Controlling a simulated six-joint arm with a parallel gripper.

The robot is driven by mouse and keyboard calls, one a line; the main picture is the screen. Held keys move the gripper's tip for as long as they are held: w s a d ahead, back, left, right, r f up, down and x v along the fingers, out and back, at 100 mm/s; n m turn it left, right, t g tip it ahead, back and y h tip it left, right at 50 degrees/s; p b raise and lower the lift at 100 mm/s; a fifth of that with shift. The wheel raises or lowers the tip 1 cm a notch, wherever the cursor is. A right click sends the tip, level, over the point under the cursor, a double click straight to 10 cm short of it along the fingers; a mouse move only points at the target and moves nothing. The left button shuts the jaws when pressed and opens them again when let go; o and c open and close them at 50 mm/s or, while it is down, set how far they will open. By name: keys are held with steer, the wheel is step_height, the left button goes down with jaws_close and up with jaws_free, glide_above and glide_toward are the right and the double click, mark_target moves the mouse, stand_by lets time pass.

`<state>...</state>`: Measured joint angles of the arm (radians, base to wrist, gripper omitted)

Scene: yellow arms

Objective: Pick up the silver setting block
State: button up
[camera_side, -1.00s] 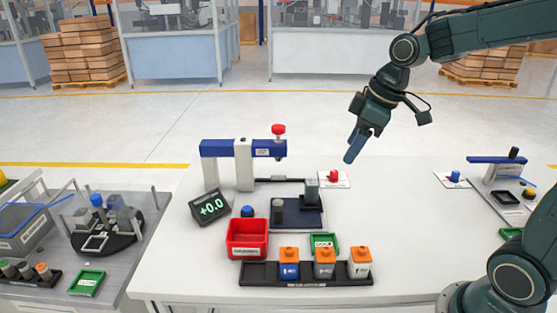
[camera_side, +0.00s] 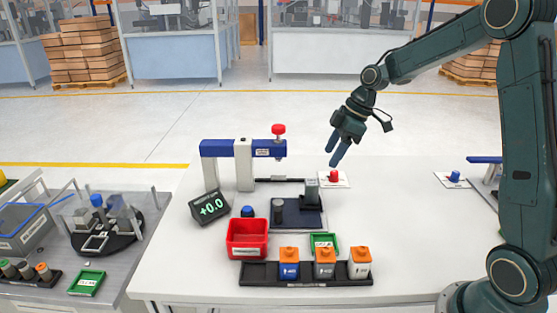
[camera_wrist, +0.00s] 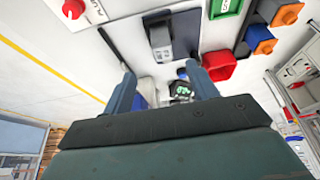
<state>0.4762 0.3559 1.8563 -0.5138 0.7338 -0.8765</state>
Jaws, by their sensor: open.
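In the wrist view the silver block (camera_wrist: 161,38) shows near the top centre, beyond my fingertips. My gripper (camera_side: 336,155) is open and empty, in the air above and slightly right of the block, with its fingers pointing down. Its two fingers also show spread apart in the wrist view (camera_wrist: 163,85). Nothing is between them, and the block is not touched.
A red button (camera_side: 333,176) on a white card is just right of the block. A blue-and-white gauge stand (camera_side: 243,160) rises at the back left. A display (camera_side: 210,207), a red bin (camera_side: 247,252), a green tray (camera_side: 323,239) and a rack of orange-topped blocks (camera_side: 306,281) stand around the plate.

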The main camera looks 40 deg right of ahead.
mark_target(316, 182)
steer(key=shift+x, duration=4.25)
steer(key=shift+a+f, duration=0.1)
steer(key=shift+f, duration=0.1)
steer(key=shift+x, duration=2.4)
steer(key=shift+s, duration=0.1)
steer(key=shift+c, duration=0.5)
jaws_close()
steer(key=shift+r, duration=0.15)
step_height(316, 182, up, 20)
